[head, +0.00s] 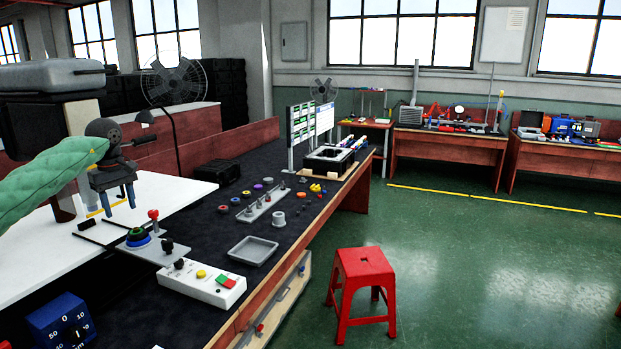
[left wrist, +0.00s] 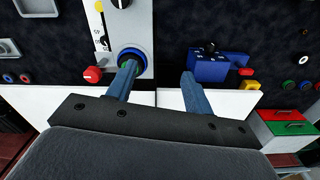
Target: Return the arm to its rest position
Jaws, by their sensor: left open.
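My left gripper (head: 118,206) hangs from my green-sleeved arm, fingers down, above the white surface at the left of the head view. It stands just behind the grey panel with the round green-and-blue knob (head: 137,238) and the red-ball lever (head: 153,214). In the left wrist view the two blue fingers (left wrist: 157,72) are apart with nothing between them. The left finger overlaps the edge of the round knob (left wrist: 132,58) there; I cannot tell whether they touch. A blue block with a black knob (left wrist: 222,66) lies beyond the right finger. My right gripper is not in view.
A white control box (head: 202,282) and a blue dial box (head: 62,322) stand near the front. A grey tray (head: 253,250) and several small parts lie on the dark bench top. A red stool (head: 362,285) stands on the open green floor at right.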

